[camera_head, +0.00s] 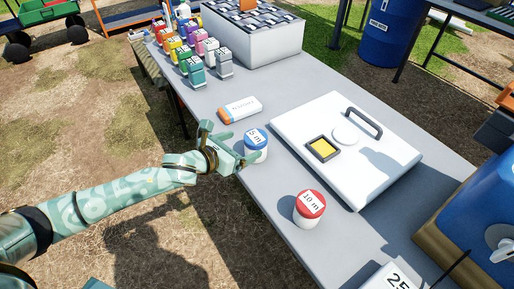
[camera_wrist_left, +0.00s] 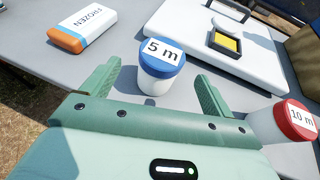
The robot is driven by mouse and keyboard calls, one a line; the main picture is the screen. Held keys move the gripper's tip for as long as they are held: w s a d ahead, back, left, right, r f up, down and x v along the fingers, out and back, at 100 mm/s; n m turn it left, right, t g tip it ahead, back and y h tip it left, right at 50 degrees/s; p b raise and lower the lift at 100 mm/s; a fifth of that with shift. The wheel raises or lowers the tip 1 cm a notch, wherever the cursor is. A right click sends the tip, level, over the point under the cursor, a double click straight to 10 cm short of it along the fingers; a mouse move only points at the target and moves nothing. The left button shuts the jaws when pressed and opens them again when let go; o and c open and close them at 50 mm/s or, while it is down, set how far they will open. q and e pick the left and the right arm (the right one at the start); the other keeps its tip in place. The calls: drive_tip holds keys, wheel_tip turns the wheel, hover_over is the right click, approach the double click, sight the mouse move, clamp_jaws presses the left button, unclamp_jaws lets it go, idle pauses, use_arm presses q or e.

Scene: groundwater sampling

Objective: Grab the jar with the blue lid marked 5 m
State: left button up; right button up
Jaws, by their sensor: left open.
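The jar with the blue lid marked 5 m (camera_head: 256,143) stands upright near the table's left edge in the head view. It also shows in the left wrist view (camera_wrist_left: 160,67), ahead of and between the two green fingers. My left gripper (camera_head: 232,146) is open, its fingers on either side of the jar's near side. The left gripper also shows in the wrist view (camera_wrist_left: 156,92); I see no finger clearly touching the jar. My right gripper is not in view.
A red-lidded jar marked 10 m (camera_head: 309,208) stands nearer on the table. A FROZEN pack (camera_head: 239,109) lies beyond the blue-lidded jar. A white lid with a handle (camera_head: 390,165) lies to the right. Several coloured bottles (camera_head: 195,71) stand farther back.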

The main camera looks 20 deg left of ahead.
sight(247, 143)
use_arm(q)
drive_tip(key=b+x, duration=0.1)
drive_tip(key=x, duration=0.2)
drive_tip(key=shift+w+d+f, duration=0.1)
drive_tip(key=shift+w+f, duration=0.05)
drive_tip(key=b+x, duration=0.2)
drive_tip(key=x, duration=0.2)
drive_tip(key=shift+w+d+f+b, duration=0.2)
drive_tip(key=shift+d+f+b, duration=0.05)
drive_tip(key=shift+f+b, duration=0.15)
drive_tip(key=shift+w+d+r, duration=0.1)
drive_tip(key=shift+w, duration=0.15)
drive_tip(key=shift+r, duration=0.2)
drive_tip(key=c, duration=1.3)
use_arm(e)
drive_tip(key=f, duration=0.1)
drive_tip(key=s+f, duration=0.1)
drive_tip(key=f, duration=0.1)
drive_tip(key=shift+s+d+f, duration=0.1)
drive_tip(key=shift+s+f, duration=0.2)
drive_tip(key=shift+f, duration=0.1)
